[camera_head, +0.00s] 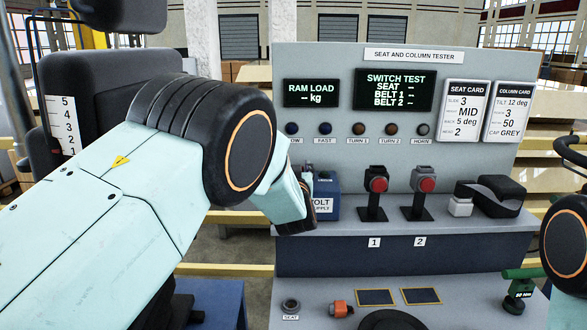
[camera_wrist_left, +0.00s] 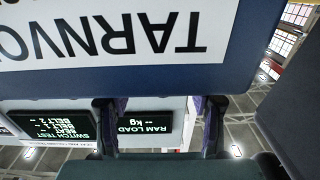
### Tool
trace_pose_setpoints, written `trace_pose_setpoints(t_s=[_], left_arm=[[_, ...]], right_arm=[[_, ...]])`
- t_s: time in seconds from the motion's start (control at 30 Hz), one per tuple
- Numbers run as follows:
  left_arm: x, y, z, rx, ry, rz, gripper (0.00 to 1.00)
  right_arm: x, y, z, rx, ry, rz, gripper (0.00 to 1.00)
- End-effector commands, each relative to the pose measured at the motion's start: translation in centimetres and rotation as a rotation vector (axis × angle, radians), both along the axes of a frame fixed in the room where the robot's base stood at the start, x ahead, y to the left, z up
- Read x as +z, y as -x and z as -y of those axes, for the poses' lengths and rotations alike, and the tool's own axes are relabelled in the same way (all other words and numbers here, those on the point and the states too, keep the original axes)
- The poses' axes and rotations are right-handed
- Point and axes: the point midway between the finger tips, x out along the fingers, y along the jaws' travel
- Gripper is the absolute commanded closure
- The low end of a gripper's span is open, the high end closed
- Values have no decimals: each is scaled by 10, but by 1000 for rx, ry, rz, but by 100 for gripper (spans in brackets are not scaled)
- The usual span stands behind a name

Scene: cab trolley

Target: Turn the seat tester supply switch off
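The seat and column tester (camera_head: 330,62) stands ahead in the head view. A blue supply box (camera_head: 325,187), its label partly reading "VOLT SUPPLY", sits on its ledge, left part covered by my left arm. I cannot clearly make out the supply switch; small parts show on the box's top. My left gripper (camera_head: 306,200) is at the box's left side, mostly hidden behind its own wrist. In the left wrist view the picture is upside down; the box (camera_wrist_left: 60,80) fills the top, and the two fingers (camera_wrist_left: 160,118) are apart with nothing seen between them. My right gripper is out of view.
Several indicator lamps (camera_head: 391,129) line the panel above. A black seat (camera_head: 115,75) is at left behind my arm. A green clamp (camera_head: 520,285) is at lower right.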

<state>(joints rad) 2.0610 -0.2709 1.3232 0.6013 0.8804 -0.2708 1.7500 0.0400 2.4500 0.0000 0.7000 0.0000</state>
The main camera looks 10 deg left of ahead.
Motion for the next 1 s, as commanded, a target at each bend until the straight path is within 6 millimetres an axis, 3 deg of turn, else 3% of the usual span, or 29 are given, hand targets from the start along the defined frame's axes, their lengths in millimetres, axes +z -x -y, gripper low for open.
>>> trace_pose_setpoints(t_s=[0.13,0.5,1.0], left_arm=[[0,0,0,0,0,1,28],[5,0,0,0,0,3,28],[87,0,0,0,-1,3,28]], right_arm=[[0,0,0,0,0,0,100],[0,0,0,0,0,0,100],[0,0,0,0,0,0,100]])
